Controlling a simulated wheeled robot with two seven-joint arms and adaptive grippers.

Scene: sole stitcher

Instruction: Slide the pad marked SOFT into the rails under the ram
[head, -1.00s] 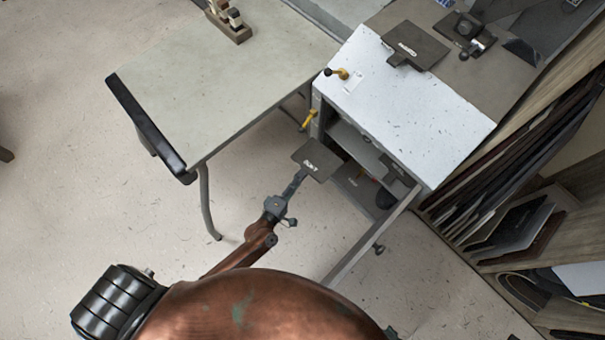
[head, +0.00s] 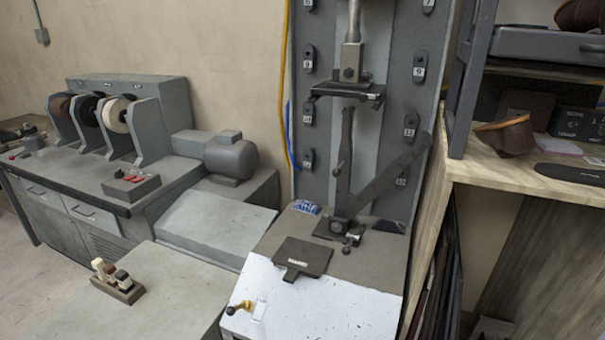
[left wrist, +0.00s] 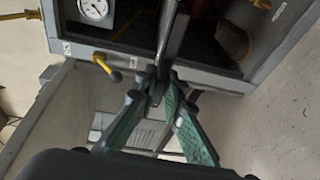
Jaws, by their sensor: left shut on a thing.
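The ram (head: 351,62) hangs in front of the grey upright panel. A dark, wide, flat holder (head: 348,91) is at its lower end; I cannot make out the rails in detail. My left gripper (left wrist: 158,88) is shut on the narrow tab of a dark pad (left wrist: 173,28), seen nearly edge-on. Its marking does not show in the left wrist view, and the pad is outside the head view. The held pad is by the open cabinet front. Another dark pad (head: 303,256), with a label too small to read, lies on the bench top. My right gripper is not in view.
A dark lever mechanism (head: 345,226) stands behind the bench pad. The white bench front (head: 330,310) is mostly clear. A wooden shelf (head: 520,185) stands at right.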

